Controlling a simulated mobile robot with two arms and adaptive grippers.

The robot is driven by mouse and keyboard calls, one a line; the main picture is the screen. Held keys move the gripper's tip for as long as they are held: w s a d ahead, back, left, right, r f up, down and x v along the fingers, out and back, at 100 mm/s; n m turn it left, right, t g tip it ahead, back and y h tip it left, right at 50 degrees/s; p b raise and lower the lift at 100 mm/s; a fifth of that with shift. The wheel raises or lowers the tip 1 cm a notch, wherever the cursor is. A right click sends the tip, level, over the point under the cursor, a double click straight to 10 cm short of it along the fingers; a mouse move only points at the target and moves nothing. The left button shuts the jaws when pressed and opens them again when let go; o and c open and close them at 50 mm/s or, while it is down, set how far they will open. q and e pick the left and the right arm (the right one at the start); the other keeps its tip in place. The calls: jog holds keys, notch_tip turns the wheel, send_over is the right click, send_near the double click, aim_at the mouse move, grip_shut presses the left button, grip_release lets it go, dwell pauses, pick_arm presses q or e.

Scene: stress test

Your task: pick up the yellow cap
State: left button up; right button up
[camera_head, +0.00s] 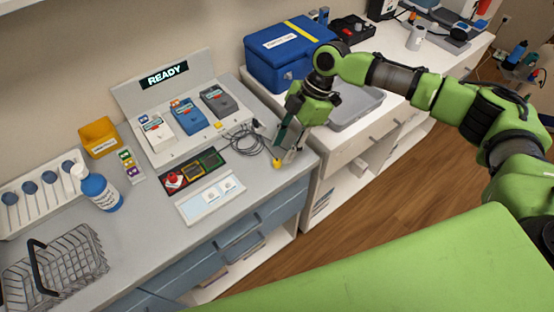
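The small yellow cap (277,163) is at the right end of the grey counter (262,200), near its front edge. My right gripper (284,152) reaches down over this corner with its fingers apart. Its fingertips are just above and beside the cap, and nothing shows between them. I cannot tell whether a fingertip touches the cap. My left gripper is out of view.
A cable (243,140) lies left of my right gripper. A panel with a red button (173,179) and a white switch plate (212,201) are further left. A blue case (280,58) and a grey tray (357,108) stand behind. A wire basket (60,265) is front left.

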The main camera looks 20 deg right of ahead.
aim_at(277, 160)
jog(key=p+x, duration=0.1)
jog(key=x, duration=0.2)
jog(key=shift+s+a+f, duration=0.1)
jog(key=shift+f, duration=0.15)
jog(key=shift+a+f, duration=0.1)
jog(key=shift+f, duration=0.1)
jog(key=c, duration=0.9)
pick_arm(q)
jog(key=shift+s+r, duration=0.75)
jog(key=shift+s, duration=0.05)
pick_arm(e)
jog(key=shift+o, duration=0.2)
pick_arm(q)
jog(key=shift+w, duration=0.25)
